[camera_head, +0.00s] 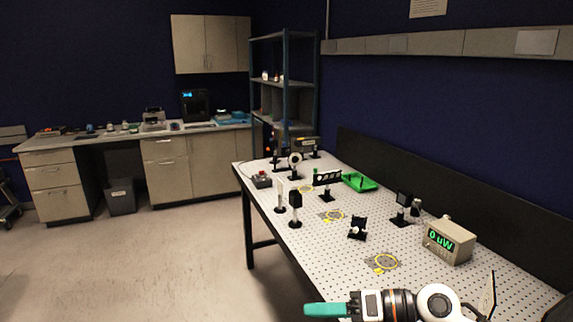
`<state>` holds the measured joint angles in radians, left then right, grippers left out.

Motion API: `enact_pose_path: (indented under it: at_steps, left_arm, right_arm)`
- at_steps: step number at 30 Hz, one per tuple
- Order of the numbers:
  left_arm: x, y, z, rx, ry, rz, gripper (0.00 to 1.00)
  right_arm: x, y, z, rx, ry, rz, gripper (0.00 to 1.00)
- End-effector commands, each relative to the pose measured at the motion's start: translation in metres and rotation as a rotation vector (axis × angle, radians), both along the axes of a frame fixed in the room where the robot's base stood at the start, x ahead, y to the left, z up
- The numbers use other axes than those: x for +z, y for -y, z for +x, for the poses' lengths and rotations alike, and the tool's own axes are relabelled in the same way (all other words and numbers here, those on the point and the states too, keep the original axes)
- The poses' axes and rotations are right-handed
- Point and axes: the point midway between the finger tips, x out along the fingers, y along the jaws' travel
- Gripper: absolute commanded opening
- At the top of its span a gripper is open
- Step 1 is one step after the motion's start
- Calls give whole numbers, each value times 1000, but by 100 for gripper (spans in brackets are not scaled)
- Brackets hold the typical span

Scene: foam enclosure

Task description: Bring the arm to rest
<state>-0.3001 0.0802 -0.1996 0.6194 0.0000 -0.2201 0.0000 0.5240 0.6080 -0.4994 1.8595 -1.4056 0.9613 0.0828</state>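My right arm comes in at the bottom edge, right of centre, in the head view. Its gripper (325,310) points left with a teal tip, in front of the near edge of the perforated optical table (312,248). The tip shows side-on as one block, so I cannot tell whether the fingers are apart. No object shows at the tip. My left gripper is not in view.
The table holds several black optical mounts (357,228), a green tray (359,182) and a meter reading "0 uW" (448,241). A black panel (440,205) borders the right side. Floor (150,260) at left is clear.

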Motion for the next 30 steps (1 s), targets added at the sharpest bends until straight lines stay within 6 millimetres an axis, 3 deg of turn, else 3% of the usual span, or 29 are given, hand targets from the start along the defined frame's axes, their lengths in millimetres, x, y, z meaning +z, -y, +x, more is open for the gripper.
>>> enact_pose_path:
  at_steps: [2,5,9,12,16,20,24,27,30]
  left_arm:
    - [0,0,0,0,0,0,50]
    - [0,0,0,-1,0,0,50]
    - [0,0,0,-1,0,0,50]
    - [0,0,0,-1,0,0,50]
    - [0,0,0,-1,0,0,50]
    - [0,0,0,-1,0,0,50]
    - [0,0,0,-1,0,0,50]
    - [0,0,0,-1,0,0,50]
    - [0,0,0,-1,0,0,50]
  right_arm:
    - [21,-14,-6,-69,-41,229,27]
    - [47,-12,-5,-195,-116,504,27]
    - [64,18,3,-426,-270,849,27]
    - [55,50,10,-624,-413,1057,27]
    - [16,96,9,-919,-635,1268,27]
    - [-46,133,-11,-1243,-893,1395,27]
    - [-119,155,-60,-1599,-1192,1425,27]
    - [-158,158,-101,-1807,-1377,1384,27]
    - [-185,156,-139,-1968,-1531,1318,27]
